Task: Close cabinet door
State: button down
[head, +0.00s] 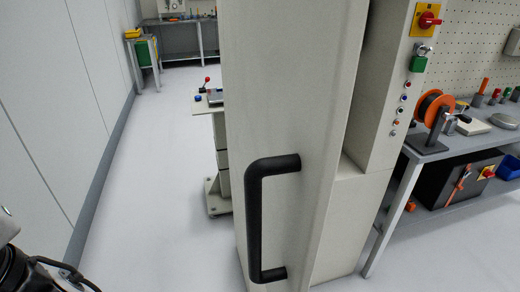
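The cabinet door (300,90) is a tall pale beige panel close in front of me, filling the middle of the head view. A black bar handle (254,220) stands upright on its lower part. The door stands open, at an angle to the beige cabinet body (385,110) on its right, with a gap between them near the top. The door's top edge is out of frame. Only a dark piece of my arm with a cable shows at the lower left, apart from the door. My gripper's fingers are not in view.
A red and yellow switch (428,20) and a green padlock (418,60) are on the cabinet. A workbench (440,150) with an orange spool (434,105) stands at the right. A grey wall (60,110) runs along the left. The floor (150,190) between wall and door is clear.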

aim_at(298, 60)
jog(key=k+j, duration=0.15)
jog(key=j, duration=0.2)
jog(key=k+j+z, duration=0.1)
jog(key=j, duration=0.25)
jog(key=k+j, duration=0.25)
jog(key=j+z, duration=0.05)
jog(key=j, duration=0.1)
